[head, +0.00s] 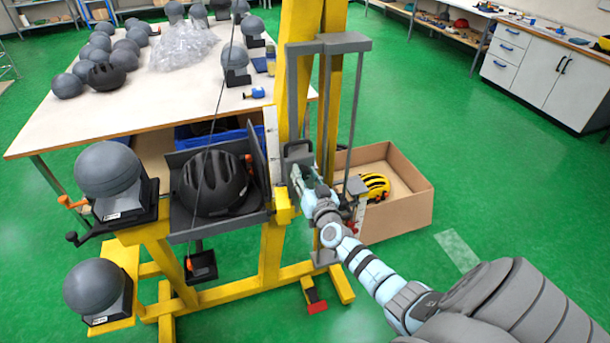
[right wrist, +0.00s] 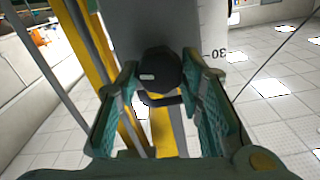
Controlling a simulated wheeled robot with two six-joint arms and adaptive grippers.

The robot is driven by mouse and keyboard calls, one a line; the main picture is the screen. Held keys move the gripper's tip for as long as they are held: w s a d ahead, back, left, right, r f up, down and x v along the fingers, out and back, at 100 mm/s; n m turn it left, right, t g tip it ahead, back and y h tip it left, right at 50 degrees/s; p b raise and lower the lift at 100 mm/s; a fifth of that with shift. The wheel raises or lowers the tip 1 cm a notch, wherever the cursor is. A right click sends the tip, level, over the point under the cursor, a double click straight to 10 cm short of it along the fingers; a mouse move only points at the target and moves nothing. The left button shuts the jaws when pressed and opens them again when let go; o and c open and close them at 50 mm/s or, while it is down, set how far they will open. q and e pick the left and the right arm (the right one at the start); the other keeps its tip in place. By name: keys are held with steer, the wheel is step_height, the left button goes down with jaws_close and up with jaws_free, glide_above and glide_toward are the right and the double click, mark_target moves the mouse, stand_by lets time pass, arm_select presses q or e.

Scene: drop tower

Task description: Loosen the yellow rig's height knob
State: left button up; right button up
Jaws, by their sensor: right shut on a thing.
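The yellow rig (head: 271,255) stands in the middle of the head view, with a grey carriage (head: 298,152) on its upright. My right gripper (head: 303,181) is at the carriage, reaching in from the lower right. In the right wrist view, a dark round knob (right wrist: 161,70) with a small pale mark sits between the two green-padded fingers (right wrist: 160,88), which are shut on it. The knob is in front of a grey plate (right wrist: 190,30) with a scale reading 30. In the head view the gripper hides the knob. My left gripper is not in view.
A black helmet (head: 213,186) sits in the grey tray left of the upright. Grey headforms (head: 108,169) stand on the rig's left side. A table (head: 110,105) is behind.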

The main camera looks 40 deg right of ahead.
steer(key=m, duration=0.4)
steer(key=shift+d, duration=0.1)
steer(key=m, duration=0.4)
steer(key=shift+f, duration=0.15)
steer(key=m, duration=0.4)
steer(key=shift+s+m, duration=0.1)
steer(key=shift+m, duration=0.2)
steer(key=shift+d+f+m+b, duration=0.1)
steer(key=shift+m+b, duration=0.3)
steer(key=shift+m, duration=1)
steer(key=o, duration=1.2)
steer(key=shift+c, duration=0.2)
